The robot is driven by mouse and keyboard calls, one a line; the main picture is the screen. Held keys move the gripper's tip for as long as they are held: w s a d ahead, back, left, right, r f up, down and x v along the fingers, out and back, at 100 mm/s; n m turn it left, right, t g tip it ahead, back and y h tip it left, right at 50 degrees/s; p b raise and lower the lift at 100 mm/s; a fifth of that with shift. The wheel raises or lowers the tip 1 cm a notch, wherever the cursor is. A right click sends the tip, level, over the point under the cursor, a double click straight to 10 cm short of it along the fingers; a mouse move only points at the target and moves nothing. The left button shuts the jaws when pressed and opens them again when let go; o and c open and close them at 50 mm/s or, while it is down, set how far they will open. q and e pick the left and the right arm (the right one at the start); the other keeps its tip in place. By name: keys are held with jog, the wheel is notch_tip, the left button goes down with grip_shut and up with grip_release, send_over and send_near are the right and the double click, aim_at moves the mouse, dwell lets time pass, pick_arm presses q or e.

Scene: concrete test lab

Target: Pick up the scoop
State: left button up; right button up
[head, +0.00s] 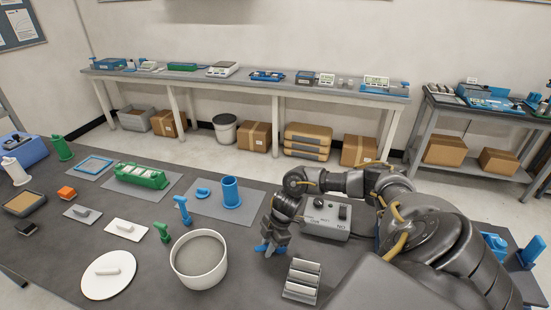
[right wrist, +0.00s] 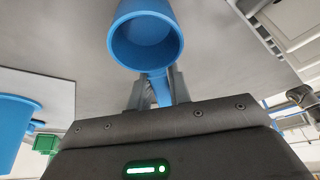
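The scoop (right wrist: 146,40) is blue, with a round open cup and a narrow handle; its cup faces the camera in the right wrist view. My right gripper (right wrist: 157,92) has its two fingers on either side of the handle and looks shut on it. In the head view, the right gripper (head: 271,246) points down over the dark table, right of the white round bowl. Only small blue parts of the scoop (head: 262,249) show there, the rest hidden by the fingers. Whether it touches the table is unclear. My left gripper is not in view.
A white bowl (head: 200,261) stands left of the gripper, and a rack of pale bars (head: 302,279) in front of it. A grey control box (head: 326,218) is behind to the right. A blue cylinder (head: 231,192) stands on a grey mat (head: 243,214).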

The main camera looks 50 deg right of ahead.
aim_at(266, 247)
grip_shut()
jog(key=shift+r, duration=0.15)
jog(key=shift+r+b, duration=0.25)
jog(key=shift+b, duration=0.1)
jog(key=r, duration=0.2)
jog(key=b, duration=0.1)
jog(key=shift+s+r, duration=0.25)
jog(key=shift+r, duration=0.15)
jog(key=s+a+r+b, duration=0.2)
jog(key=s+r+b, duration=0.1)
jog(key=s+r, duration=0.6)
jog(key=shift+s+a+r, duration=0.25)
jog(key=shift+s+a, duration=0.15)
jog(key=shift+s, duration=1.75)
